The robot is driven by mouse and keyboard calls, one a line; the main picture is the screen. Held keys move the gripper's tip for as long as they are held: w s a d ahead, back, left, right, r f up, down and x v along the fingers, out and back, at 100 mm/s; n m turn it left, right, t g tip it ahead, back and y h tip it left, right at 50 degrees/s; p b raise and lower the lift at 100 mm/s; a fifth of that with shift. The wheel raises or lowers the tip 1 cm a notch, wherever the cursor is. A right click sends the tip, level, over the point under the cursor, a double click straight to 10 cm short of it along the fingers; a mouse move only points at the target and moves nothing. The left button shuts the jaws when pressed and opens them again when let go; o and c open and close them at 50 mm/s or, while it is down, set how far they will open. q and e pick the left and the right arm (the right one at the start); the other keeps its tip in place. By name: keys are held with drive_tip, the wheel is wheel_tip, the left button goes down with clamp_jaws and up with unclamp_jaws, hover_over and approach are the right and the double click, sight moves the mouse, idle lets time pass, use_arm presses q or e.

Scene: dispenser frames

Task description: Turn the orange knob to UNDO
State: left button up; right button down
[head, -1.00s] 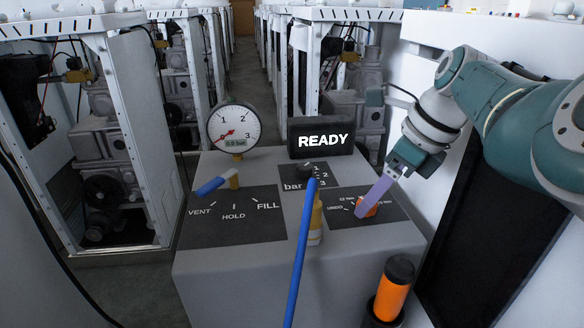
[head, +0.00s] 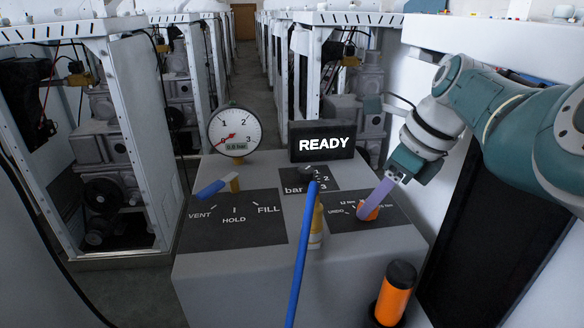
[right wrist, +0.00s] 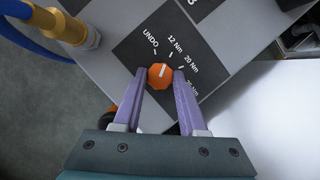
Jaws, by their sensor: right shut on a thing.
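The orange knob (right wrist: 158,80) is on a dark panel (right wrist: 130,52) marked UNDO, 12 Nm, 20 Nm and a further value partly hidden by a finger. Its white line points at about the 12 Nm mark. My right gripper (right wrist: 160,78) has its two purple fingers shut on the knob, one on each side. In the head view the orange knob (head: 366,213) is partly covered by a purple finger of my right gripper (head: 365,210), which reaches down from the right. My left gripper does not show.
A blue hose (head: 300,250) with a brass fitting (head: 317,225) rises left of the knob panel. A blue-handled lever (head: 210,190), a gauge (head: 234,131) and a READY display (head: 321,141) are on the grey console (head: 230,285). An orange-and-black cylinder (head: 395,295) stands at its right front.

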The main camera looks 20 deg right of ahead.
drive_tip(key=shift+n, duration=0.3)
idle(0.6)
drive_tip(key=shift+w+d+f+n+g+y+b, duration=0.1)
drive_tip(key=shift+n+g+y+b, duration=0.4)
drive_tip(key=shift+n, duration=0.7)
drive_tip(key=shift+n+g+b, duration=0.3)
drive_tip(key=shift+n+b, duration=0.9)
drive_tip(key=shift+b, duration=0.05)
drive_tip(key=shift+n+y+b, duration=0.3)
drive_tip(key=shift+n+b, duration=0.1)
drive_tip(key=shift+b, duration=0.1)
drive_tip(key=shift+c, duration=2.3)
unclamp_jaws()
